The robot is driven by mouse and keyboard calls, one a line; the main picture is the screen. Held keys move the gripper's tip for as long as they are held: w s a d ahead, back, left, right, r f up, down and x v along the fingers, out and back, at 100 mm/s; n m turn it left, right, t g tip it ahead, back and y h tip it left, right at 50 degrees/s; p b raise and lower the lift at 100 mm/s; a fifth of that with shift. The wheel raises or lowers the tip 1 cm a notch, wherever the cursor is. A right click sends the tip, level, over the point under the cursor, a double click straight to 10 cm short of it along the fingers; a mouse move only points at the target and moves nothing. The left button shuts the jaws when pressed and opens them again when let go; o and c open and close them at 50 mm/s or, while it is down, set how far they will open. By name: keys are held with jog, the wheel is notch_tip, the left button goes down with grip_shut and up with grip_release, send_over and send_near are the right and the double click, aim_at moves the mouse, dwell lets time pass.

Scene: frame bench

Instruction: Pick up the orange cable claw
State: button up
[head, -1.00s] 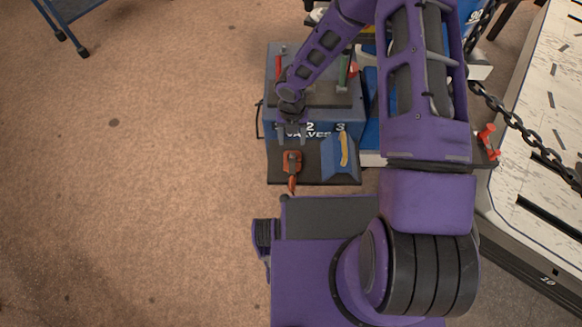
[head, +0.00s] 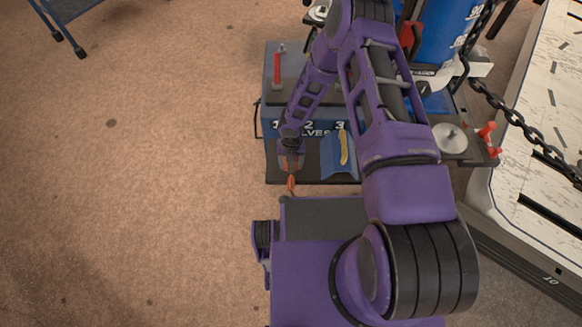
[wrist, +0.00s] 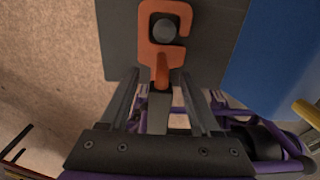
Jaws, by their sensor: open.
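The orange cable claw (wrist: 160,55) shows in the wrist view as an open hook curled around a round grey peg (wrist: 165,31), against a dark grey plate (wrist: 118,45). Its shank points down the picture toward my gripper (wrist: 159,82). The fingers are apart, one on each side of the shank's lower end in the picture; I cannot tell whether they touch it. In the head view my gripper (head: 291,164) is over the claw and hides much of it. The claw's orange end (head: 291,184) sticks out below the gripper.
A blue block with a yellow handle (head: 343,150) stands just right of the claw. Behind is a valve box (head: 272,95) with a red lever (head: 277,68). A black chain (head: 512,118) hangs at the right.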

jog(key=shift+f, duration=0.5)
grip_shut()
jog(key=shift+r, duration=0.1)
dwell(1.0)
